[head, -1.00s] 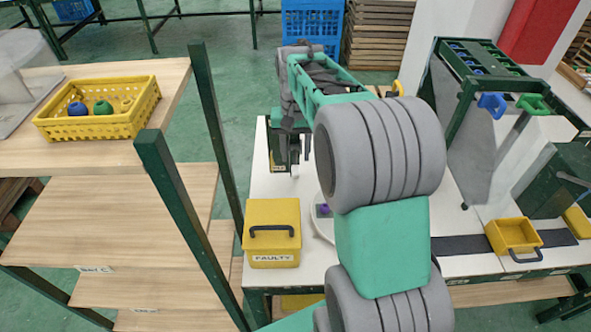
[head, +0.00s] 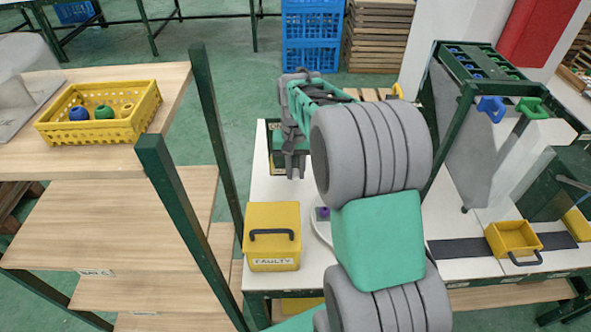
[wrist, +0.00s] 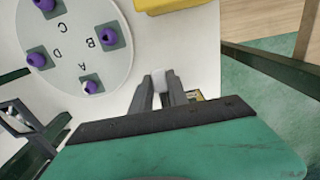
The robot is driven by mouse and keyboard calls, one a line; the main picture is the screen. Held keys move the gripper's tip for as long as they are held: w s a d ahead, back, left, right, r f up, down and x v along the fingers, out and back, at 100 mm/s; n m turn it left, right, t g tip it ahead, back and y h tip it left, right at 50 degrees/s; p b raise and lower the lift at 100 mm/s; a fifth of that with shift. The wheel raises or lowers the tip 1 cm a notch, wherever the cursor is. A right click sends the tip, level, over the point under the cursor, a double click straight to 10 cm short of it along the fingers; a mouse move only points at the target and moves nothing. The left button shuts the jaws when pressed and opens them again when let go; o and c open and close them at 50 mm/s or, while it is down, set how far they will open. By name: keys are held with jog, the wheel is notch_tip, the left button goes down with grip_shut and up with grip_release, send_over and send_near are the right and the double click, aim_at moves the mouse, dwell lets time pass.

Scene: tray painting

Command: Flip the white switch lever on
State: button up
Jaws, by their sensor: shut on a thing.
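My gripper (wrist: 161,92) has its two grey fingers closed around a small white piece, which looks like the white switch lever (wrist: 160,78). In the head view my gripper (head: 295,165) is at the far left part of the white table, in front of a dark green switch box (head: 275,135) with a partly hidden label. The lever cannot be made out in the head view, and its tilt is unclear. In the wrist view most of the box is hidden behind my gripper; only a small labelled bit shows at its right.
A yellow FAULTY box (head: 271,237) stands at the table's near left corner. A round white plate (wrist: 75,45) with several purple pieces lies beside it, mostly hidden behind my arm in the head view. A yellow basket (head: 100,130) sits on the wooden shelf at left.

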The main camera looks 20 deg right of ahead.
grip_shut()
dwell(0.8)
